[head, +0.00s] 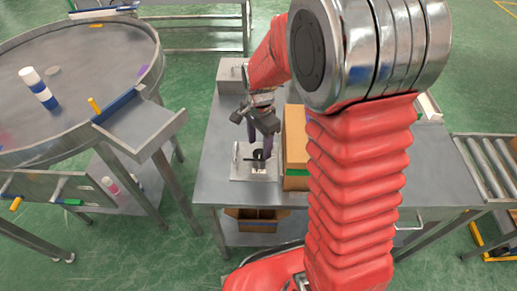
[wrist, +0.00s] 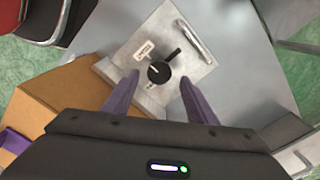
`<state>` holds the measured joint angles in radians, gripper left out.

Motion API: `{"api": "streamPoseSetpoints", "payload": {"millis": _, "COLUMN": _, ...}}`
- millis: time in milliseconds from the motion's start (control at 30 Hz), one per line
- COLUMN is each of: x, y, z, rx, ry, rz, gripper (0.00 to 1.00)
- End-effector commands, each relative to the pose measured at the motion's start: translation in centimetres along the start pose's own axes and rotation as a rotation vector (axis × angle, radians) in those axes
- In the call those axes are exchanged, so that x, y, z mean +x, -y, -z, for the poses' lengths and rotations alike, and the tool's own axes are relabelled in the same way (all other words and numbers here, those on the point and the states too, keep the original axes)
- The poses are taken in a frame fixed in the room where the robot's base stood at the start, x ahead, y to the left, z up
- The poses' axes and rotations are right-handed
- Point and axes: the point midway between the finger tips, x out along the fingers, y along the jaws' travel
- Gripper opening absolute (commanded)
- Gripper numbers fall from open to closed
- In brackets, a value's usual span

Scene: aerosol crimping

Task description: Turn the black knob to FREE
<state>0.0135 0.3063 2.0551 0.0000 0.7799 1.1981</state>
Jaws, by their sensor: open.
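The black knob (wrist: 160,72) is round, with a short black handle and a white pointer line, on a square metal plate (wrist: 188,93) in the wrist view. A larger white label (wrist: 144,50) is beside the knob and a smaller one is below it; I cannot read them surely. In the head view the knob (head: 258,154) shows dark on the plate (head: 240,173). My gripper (wrist: 155,92) is open, its two purple fingers apart on either side of the knob's near side, seemingly above the plate. I cannot tell any contact. A metal bar handle (wrist: 195,40) is on the plate.
A cardboard box (head: 295,138) stands close right of the plate on the grey table (head: 215,170). A grey box (head: 231,76) is at the back. A round table (head: 75,65) with a blue-and-white can (head: 38,88) is at left, a roller conveyor (head: 485,160) at right.

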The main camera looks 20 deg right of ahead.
Motion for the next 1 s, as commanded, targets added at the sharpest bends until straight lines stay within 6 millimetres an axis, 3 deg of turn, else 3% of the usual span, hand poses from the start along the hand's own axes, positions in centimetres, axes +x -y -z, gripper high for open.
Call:
{"api": "streamPoseSetpoints", "payload": {"millis": 200, "x": 2.5, "y": -0.1, "z": 0.0, "rx": 0.000, "ry": 0.001, "rz": -0.002, "gripper": 0.52}}
{"api": "streamPoseSetpoints", "payload": {"millis": 567, "x": 3.0, "y": 0.0, "z": 0.0, "rx": 0.001, "ry": 0.000, "rz": 0.000, "gripper": 0.52}}
{"api": "streamPoseSetpoints", "payload": {"millis": 1000, "x": 3.0, "y": 0.0, "z": 0.0, "rx": 0.001, "ry": 0.000, "rz": 0.001, "gripper": 0.23}}
